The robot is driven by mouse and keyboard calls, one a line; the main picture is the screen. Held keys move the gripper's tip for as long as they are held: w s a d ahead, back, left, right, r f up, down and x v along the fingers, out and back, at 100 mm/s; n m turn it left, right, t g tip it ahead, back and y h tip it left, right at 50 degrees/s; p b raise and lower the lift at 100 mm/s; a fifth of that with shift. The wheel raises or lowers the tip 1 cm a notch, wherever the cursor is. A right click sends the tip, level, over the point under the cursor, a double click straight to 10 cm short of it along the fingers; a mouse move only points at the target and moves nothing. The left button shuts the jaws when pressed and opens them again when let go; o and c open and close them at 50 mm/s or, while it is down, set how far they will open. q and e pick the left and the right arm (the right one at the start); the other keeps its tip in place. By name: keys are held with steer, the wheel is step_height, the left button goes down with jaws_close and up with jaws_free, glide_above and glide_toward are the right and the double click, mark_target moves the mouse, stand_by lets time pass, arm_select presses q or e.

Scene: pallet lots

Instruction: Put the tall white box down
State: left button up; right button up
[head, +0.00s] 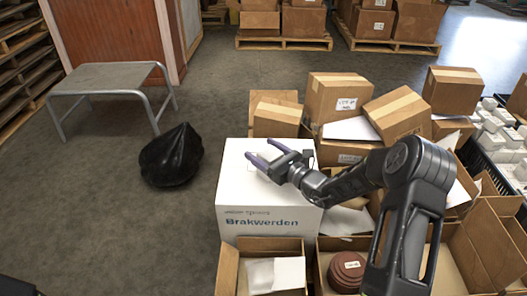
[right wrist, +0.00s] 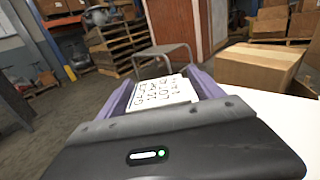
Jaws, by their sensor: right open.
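A white box (right wrist: 163,93) with black lettering on its face shows between the purple fingers of my right gripper (right wrist: 160,88) in the right wrist view. In the head view my right gripper (head: 262,150) is open, low over the top of a large white carton (head: 268,222) marked "Brakwerden". There the white box barely stands out against the carton's white top, so I cannot tell its full height. The fingers lie on either side of it; whether they touch it is unclear. My left gripper is not in view.
Brown cartons (head: 337,97) crowd behind and right of the white carton. Open cartons (head: 271,247) stand in front. A black bag (head: 171,155) and a grey metal stool (head: 107,77) stand to the left. The floor between the stool and the back pallets is clear.

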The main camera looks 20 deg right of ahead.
steer(key=shift+r, duration=0.1)
steer(key=shift+r, duration=0.1)
steer(key=shift+s+d+p, duration=0.15)
steer(key=shift+s+p, duration=0.15)
steer(key=shift+s, duration=0.1)
steer(key=p+v, duration=0.2)
steer(key=v, duration=0.9)
steer(key=shift+s, duration=0.1)
